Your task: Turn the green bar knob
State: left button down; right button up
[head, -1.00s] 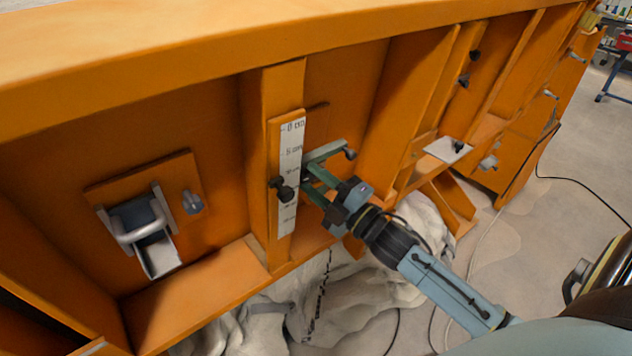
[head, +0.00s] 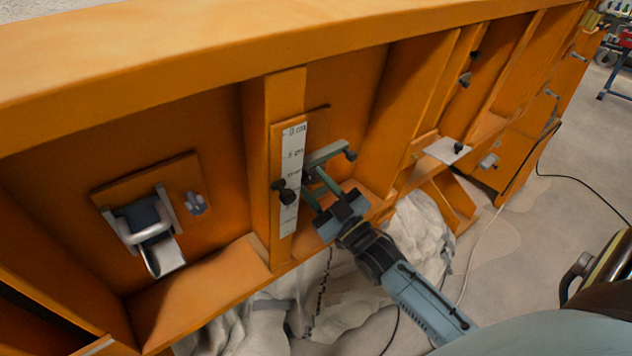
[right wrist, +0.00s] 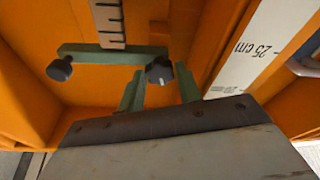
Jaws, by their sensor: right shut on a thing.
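The green bar knob (head: 325,155) is a short green bar on the orange panel, right of the white scale strip. In the head view, a black knob (head: 350,155) sticks out at its right end. In the right wrist view the bar (right wrist: 105,52) runs across the upper part, with a dark knob (right wrist: 60,69) at its left end and another (right wrist: 159,70) at its right end. My right gripper (right wrist: 158,82) has its fingers on either side of that right-hand knob and is shut on it. In the head view the gripper (head: 313,187) partly hides this end. My left gripper is out of view.
The scale strip (head: 292,165) and a black clamp knob (head: 286,191) stand just left of my right gripper. Orange ribs (head: 407,100) box in the recess. A metal latch (head: 148,225) lies further left. Crumpled pale cloth (head: 350,290) lies below.

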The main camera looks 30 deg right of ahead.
jog(key=shift+m+h+p, duration=0.3)
jog(key=shift+m+h, duration=0.2)
jog(key=shift+m, duration=1.4)
jog(key=o, duration=1)
jog(key=shift+c, duration=0.2)
